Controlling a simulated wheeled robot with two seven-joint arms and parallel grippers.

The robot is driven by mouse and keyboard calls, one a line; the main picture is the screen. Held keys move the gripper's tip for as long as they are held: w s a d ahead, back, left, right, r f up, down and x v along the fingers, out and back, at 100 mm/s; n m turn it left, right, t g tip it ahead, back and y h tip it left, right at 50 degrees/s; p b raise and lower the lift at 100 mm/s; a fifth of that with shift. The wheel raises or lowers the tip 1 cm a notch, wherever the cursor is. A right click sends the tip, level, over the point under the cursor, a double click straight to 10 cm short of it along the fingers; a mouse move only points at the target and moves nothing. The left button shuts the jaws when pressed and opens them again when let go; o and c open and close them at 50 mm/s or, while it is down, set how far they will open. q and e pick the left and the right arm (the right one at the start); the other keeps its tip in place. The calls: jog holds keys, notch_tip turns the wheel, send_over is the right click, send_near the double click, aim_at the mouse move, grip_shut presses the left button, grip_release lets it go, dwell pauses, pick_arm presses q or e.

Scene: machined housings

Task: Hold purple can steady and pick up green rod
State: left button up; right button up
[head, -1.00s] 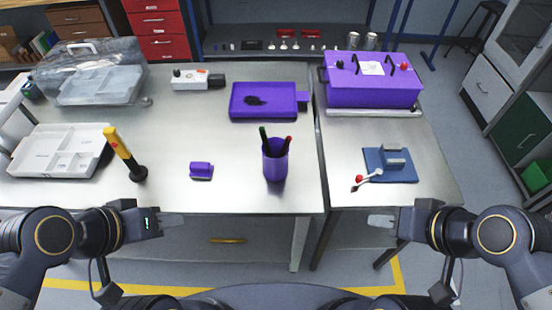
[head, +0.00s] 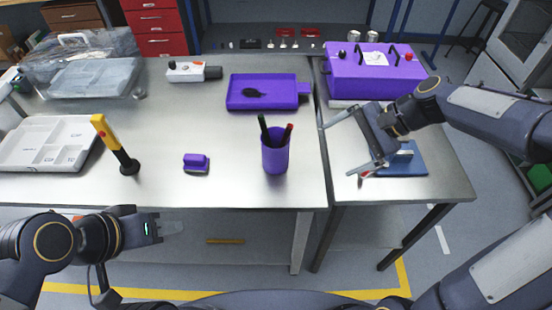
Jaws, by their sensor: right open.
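The purple can (head: 275,157) stands upright on the metal table, right of the middle. A dark green rod (head: 263,126) sticks out of it, leaning left. A red-tipped dark rod (head: 287,132) leans right beside it. The lower parts of both rods are hidden inside the can. My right gripper (head: 353,144) is open and empty, to the right of the can, its fingers pointing left over the right-hand table. My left gripper (head: 172,228) hangs in front of the table edge, low and left of the can. Its finger opening does not show clearly.
A purple tray (head: 262,107) lies behind the can. A small purple block (head: 196,162) and a yellow-black upright tool (head: 115,146) stand left. A blue fixture (head: 412,163) is partly behind my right gripper. A purple box (head: 375,82) stands behind it. Table around the can is clear.

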aim_at(279, 157)
jog(key=w+a+f+m+y+b, duration=0.1)
jog(key=w+f+m+y, duration=0.1)
jog(key=w+f, duration=0.2)
jog(key=w+a+f+m+y+b, duration=0.1)
jog(key=w+a+f+m, duration=0.1)
jog(key=f, duration=0.5)
jog(key=w+a+f+m+g+y+b, duration=0.1)
jog(key=w+f+m+y+b, duration=0.1)
jog(key=w+f, duration=0.4)
jog(key=shift+w+a+m+y, duration=0.2)
jog(key=shift+a+m+y, duration=0.15)
jog(key=shift+m, duration=0.55)
jog(key=shift+w+a+f, duration=0.1)
jog(key=shift+a, duration=0.05)
pick_arm(q)
notch_tip(279, 157, down, 8)
jog(key=b, duration=0.2)
jog(key=shift+r+b, duration=0.2)
jog(key=shift+b, duration=0.2)
pick_arm(e)
jog(key=x, duration=0.9)
jog(key=shift+a, duration=0.35)
jog(key=c, duration=0.7)
pick_arm(q)
jog(key=shift+o, duration=0.2)
pick_arm(e)
jog(key=shift+c, duration=0.2)
